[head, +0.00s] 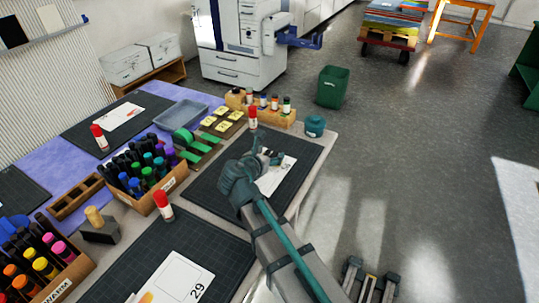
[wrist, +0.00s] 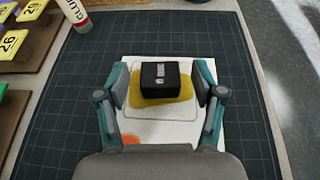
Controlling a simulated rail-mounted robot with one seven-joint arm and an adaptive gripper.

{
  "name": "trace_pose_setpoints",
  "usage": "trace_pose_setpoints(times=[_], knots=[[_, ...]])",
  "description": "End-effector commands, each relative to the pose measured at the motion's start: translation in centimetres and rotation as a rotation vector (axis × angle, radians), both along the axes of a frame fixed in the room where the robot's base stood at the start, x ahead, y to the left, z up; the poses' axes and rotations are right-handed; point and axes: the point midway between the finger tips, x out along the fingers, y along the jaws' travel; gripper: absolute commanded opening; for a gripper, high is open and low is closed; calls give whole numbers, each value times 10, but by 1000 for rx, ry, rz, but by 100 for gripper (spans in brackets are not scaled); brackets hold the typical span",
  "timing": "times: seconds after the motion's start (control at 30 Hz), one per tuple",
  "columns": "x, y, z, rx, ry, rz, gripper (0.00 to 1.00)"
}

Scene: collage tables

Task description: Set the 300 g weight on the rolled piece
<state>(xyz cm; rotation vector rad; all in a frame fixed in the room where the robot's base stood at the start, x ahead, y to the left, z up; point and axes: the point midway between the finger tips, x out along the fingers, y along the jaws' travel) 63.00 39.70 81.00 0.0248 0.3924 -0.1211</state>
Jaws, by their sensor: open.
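A black block-shaped weight (wrist: 166,78) with small white markings, too small to read surely, rests on a yellow piece (wrist: 150,104) in the wrist view. The yellow piece lies flat on a white card (wrist: 170,128) that has a printed outline and an orange patch. My gripper (wrist: 160,84) is open, with one finger on each side of the weight and visible gaps between. In the head view my gripper (head: 268,158) is over the card (head: 276,176) on the right-hand dark mat, and my arm hides part of it.
A dark cutting mat (wrist: 60,130) surrounds the card. A red-capped glue stick (wrist: 75,12) stands at its far left edge. Yellow numbered tiles (head: 222,122), a bottle rack (head: 262,112) and a teal round item (head: 315,125) stand beyond. A marker box (head: 160,190) is to the left.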

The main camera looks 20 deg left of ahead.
Motion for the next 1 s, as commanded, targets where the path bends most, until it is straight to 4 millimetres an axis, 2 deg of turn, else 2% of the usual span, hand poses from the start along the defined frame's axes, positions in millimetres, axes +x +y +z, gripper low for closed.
trace_pose_setpoints(times=[0.4, 0.6, 0.8, 1.0], knots=[[-70, 7, 29, 0, -1, 3, 68], [-97, 11, 40, 0, -1, 3, 68], [-107, 13, 44, 0, 0, 1, 68], [-108, 13, 45, 0, 0, 0, 68]])
